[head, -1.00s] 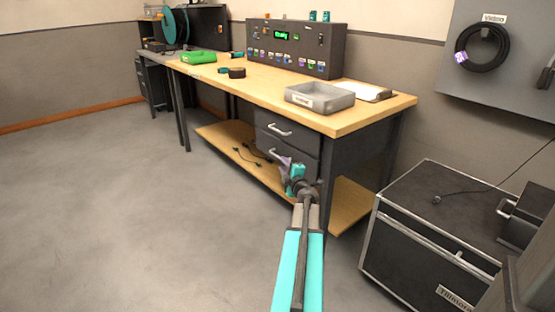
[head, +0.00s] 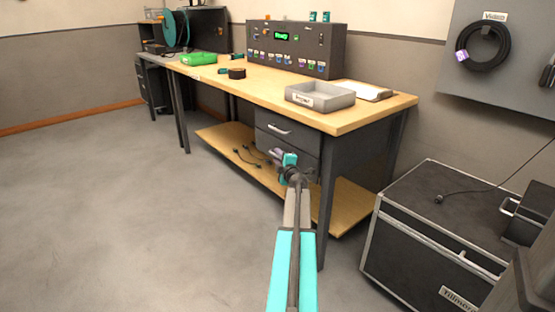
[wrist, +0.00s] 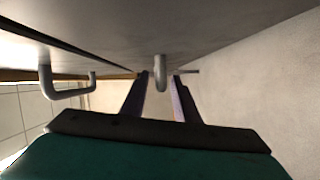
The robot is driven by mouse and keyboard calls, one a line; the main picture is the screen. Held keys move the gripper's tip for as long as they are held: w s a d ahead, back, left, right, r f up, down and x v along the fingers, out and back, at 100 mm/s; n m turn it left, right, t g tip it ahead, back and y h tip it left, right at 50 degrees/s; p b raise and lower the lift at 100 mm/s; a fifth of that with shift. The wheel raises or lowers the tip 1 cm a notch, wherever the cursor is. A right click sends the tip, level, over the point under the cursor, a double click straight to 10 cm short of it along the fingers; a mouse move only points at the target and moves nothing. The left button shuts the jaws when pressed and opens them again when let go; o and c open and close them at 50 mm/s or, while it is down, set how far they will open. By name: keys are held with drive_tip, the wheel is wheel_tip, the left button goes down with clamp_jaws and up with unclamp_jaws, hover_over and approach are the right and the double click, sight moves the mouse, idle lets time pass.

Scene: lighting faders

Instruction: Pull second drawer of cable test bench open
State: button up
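The cable test bench (head: 345,128) has two dark drawers under its wooden top. The top drawer (head: 300,137) is shut, its pale bar handle (head: 279,131) in plain view. Another handle (wrist: 68,93) shows at left.
Loose cables (head: 245,155) lie on the lower shelf (head: 222,136). A black flight case (head: 410,230) stands at the right. The floor at left is clear.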

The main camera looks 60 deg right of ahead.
drive_tip(key=shift+w+d, duration=0.25)
drive_tip(key=shift+w, duration=0.05)
drive_tip(key=shift+c, duration=0.4)
clamp_jaws()
